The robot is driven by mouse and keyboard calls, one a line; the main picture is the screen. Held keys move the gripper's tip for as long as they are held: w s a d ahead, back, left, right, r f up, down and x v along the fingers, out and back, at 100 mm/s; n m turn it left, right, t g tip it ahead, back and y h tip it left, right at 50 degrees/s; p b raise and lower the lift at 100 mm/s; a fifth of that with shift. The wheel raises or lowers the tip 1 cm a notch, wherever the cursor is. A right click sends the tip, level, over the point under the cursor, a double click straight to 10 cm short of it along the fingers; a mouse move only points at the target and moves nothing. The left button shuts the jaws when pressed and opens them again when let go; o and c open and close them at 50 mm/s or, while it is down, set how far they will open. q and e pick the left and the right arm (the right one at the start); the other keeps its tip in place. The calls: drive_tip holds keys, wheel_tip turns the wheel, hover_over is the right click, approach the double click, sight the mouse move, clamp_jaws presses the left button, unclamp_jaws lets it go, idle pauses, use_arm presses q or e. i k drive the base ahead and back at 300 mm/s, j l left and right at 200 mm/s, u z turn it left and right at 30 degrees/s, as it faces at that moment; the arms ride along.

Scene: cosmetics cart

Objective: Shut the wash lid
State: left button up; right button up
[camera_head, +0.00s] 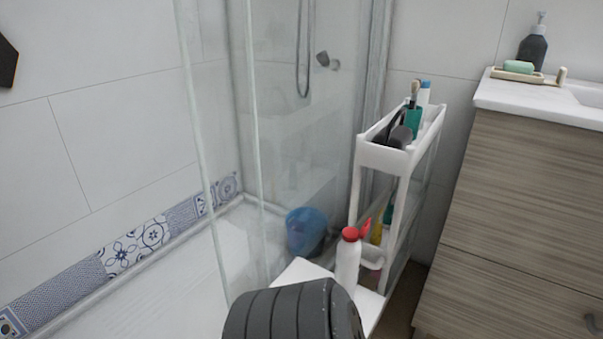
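A white wash bottle (347,264) with a red cap stands upright on a white surface (371,306) at the lower middle. Its red lid (366,229) appears flipped open, sticking up to the right of the red cap (350,234). Neither gripper shows. A dark grey ribbed part, which seems to be mine, fills the bottom middle in front of the bottle and hides part of the white surface.
A narrow white cart (385,157) behind the bottle holds brushes and bottles. A blue bucket (305,230) sits left, by the glass shower panel (225,150). A wooden vanity (520,200) stands right, with a soap dish (517,75) and dark dispenser (533,48) on top.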

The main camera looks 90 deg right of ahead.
sight(364, 229)
drive_tip(key=z, duration=2.55)
drive_tip(key=j+z, duration=0.45)
drive_tip(key=k+j+z, duration=0.15)
drive_tip(key=z, duration=0.25)
